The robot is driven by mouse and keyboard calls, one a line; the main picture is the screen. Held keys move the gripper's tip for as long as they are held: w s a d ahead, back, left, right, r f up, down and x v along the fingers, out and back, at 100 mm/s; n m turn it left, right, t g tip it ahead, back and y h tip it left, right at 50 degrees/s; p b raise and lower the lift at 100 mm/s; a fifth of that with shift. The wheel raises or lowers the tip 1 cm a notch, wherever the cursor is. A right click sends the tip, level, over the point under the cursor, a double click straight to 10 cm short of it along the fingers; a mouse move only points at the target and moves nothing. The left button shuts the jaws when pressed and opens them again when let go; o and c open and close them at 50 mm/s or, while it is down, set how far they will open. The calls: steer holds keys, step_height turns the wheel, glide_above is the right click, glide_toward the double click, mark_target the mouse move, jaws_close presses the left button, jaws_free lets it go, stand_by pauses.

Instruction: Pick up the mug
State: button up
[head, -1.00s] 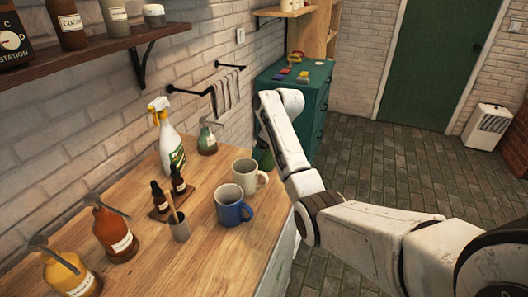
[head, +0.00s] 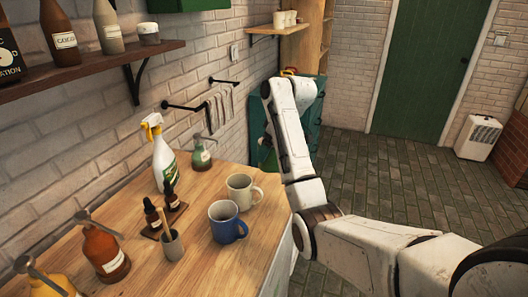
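Two mugs stand upright on the wooden counter (head: 200,262). The blue mug (head: 224,226) has a pale inside and its handle points right. The cream mug (head: 239,191) stands just behind it, its handle also to the right. The task does not say which mug. My arm reaches up from the lower right and stands to the right of both mugs, apart from them. My gripper is not visible; the arm's far end hides it.
A spray bottle (head: 163,156), a green pump bottle (head: 201,155), dropper bottles (head: 170,197), a grey cup with a brush (head: 172,245) and an amber pump bottle (head: 105,252) stand left of the mugs. A shelf (head: 84,76) hangs above.

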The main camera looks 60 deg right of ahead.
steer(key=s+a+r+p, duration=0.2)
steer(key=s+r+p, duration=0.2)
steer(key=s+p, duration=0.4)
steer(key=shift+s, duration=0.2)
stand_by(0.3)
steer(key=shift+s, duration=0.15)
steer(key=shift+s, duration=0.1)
